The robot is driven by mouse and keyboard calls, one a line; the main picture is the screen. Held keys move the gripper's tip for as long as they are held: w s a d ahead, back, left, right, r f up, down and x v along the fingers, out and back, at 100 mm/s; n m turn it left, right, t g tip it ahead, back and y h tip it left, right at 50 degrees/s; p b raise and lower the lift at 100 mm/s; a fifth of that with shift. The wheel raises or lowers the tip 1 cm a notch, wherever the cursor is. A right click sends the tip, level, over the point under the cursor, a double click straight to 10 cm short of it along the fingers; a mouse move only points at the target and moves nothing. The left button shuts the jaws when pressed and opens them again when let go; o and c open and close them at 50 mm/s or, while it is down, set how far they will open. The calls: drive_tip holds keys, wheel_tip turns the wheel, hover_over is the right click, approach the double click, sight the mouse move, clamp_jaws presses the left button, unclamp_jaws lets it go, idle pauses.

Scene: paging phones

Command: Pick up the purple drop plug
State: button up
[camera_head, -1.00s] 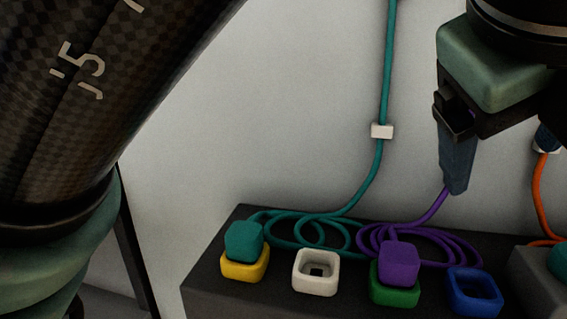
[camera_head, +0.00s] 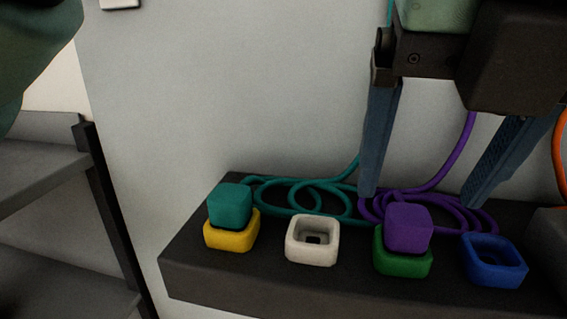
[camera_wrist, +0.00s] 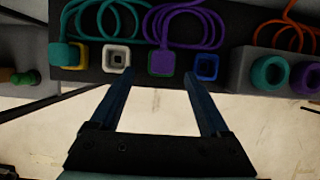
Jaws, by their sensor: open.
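The purple drop plug (camera_head: 408,228) sits in the green socket (camera_head: 403,262) on the dark shelf, with its purple cord coiled behind it. In the wrist view the purple plug (camera_wrist: 161,61) lies ahead of my gripper, between the lines of its two fingers. My gripper (camera_head: 420,195) is open and empty. In the head view its blue fingers hang above and behind the plug, one to each side, apart from it. In the wrist view my gripper (camera_wrist: 157,78) shows both fingertips near the shelf's front edge.
A teal plug (camera_head: 230,206) sits in a yellow socket (camera_head: 231,236) at the left. A white socket (camera_head: 312,254) and a blue socket (camera_head: 494,276) are empty, either side of the green one. Teal cord coils (camera_head: 300,195) lie behind.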

sight(411, 217)
drive_tip(key=shift+d+b+x, duration=0.2)
drive_tip(key=shift+b+x, duration=2.5)
drive_tip(key=shift+x, duration=0.1)
drive_tip(key=shift+r, duration=0.1)
clamp_jaws()
